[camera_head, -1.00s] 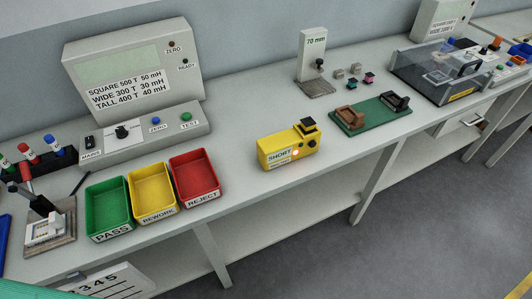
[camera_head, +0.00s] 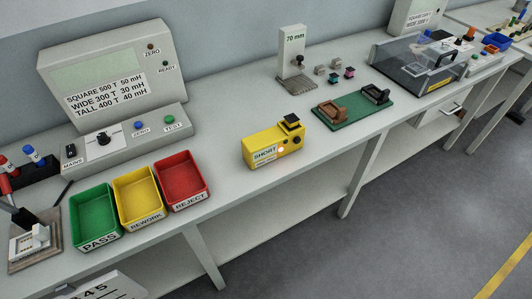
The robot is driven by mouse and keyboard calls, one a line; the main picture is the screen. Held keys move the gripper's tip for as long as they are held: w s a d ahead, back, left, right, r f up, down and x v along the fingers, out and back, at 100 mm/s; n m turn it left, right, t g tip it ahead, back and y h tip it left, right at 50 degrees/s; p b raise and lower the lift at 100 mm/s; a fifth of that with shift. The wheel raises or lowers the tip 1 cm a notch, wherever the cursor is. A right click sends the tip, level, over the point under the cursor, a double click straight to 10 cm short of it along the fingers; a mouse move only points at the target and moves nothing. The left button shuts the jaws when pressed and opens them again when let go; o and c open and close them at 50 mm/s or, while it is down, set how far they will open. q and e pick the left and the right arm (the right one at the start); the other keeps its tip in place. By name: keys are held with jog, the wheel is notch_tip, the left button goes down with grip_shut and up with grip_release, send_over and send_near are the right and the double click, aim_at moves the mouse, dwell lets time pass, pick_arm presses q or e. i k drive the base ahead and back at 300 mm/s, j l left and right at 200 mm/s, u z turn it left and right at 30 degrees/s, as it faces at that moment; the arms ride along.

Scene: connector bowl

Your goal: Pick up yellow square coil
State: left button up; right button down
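I cannot make out a yellow square coil in the head view. Neither of my grippers is in view.
Green PASS (camera_head: 96,238), yellow REWORK (camera_head: 148,217) and red REJECT (camera_head: 191,201) trays stand at the front left. A grey meter (camera_head: 110,75) is behind them. A green board (camera_head: 340,121) and clear-lidded case (camera_head: 385,73) stand right. Bench between trays and yellow box is clear.

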aim_at(291, 122)
jog(key=z, duration=0.7)
jog(key=k+j+z, duration=0.15)
jog(key=j+z, duration=0.25)
jog(key=k+j+z, duration=0.1)
jog(key=z, duration=0.25)
jog(key=k+j+z, duration=0.15)
jog(key=k+z, duration=0.25)
jog(key=k+j, duration=0.1)
